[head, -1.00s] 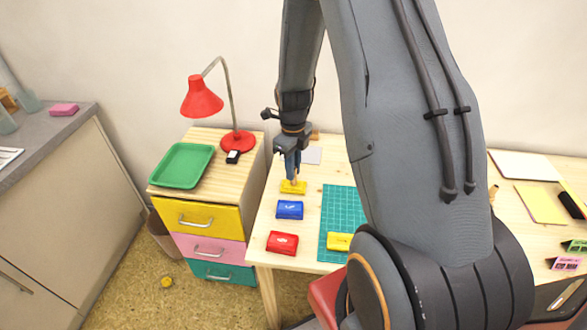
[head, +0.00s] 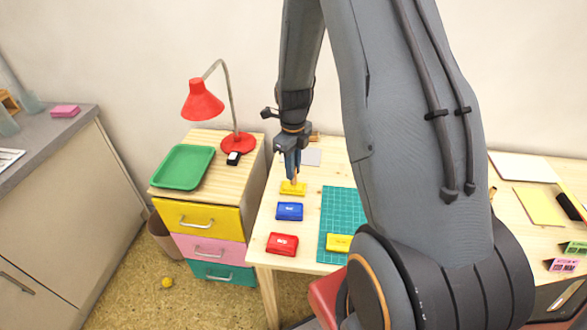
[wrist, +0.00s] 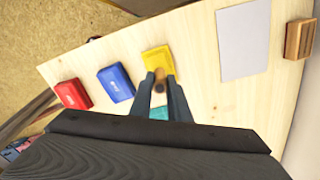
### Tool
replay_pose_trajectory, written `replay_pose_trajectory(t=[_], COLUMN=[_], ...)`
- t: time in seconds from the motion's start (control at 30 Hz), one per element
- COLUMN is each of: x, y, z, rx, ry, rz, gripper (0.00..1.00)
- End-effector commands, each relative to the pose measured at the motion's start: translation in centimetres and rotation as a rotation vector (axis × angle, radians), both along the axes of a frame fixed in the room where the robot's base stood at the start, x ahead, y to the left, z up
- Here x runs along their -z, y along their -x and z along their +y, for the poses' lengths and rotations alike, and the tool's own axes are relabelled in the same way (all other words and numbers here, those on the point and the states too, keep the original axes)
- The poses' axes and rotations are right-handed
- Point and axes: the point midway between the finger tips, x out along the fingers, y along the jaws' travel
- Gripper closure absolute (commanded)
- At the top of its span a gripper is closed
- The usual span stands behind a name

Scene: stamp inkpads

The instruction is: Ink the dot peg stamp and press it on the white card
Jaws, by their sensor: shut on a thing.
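My gripper (head: 293,168) points down over the yellow inkpad (head: 293,188) and is shut on the dot peg stamp (wrist: 159,80), a small round wooden peg. In the wrist view the peg stands between the fingertips, at the near edge of the yellow inkpad (wrist: 158,60). I cannot tell whether the stamp's lower end touches the pad, and its stamping face is hidden. The white card (wrist: 243,40) lies flat to the right of the pad in the wrist view; in the head view the card (head: 311,156) is behind it.
A blue inkpad (head: 289,211) and a red inkpad (head: 282,244) lie in front of the yellow one. Another yellow box (head: 338,243) sits on the green cutting mat (head: 341,208). A wooden block (wrist: 300,38) stands beyond the card. Bare tabletop lies between pad and card.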

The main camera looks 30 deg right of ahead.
Motion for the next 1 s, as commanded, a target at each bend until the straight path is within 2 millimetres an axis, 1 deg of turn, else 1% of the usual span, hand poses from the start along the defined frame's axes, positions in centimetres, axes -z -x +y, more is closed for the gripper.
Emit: replay_pose_trajectory(t=[0.17,0.27,0.8,1.0], x=[-0.1,-0.6,-4.6,-5.6], y=[0.0,0.0,0.0,0.0], z=[0.0,0.0,0.0,0.0], rx=[0.000,0.000,0.000,0.000], ry=[0.000,0.000,0.000,0.000], rz=[-0.001,-0.001,-0.002,-0.001], gripper=[1.00,1.00,1.00,1.00])
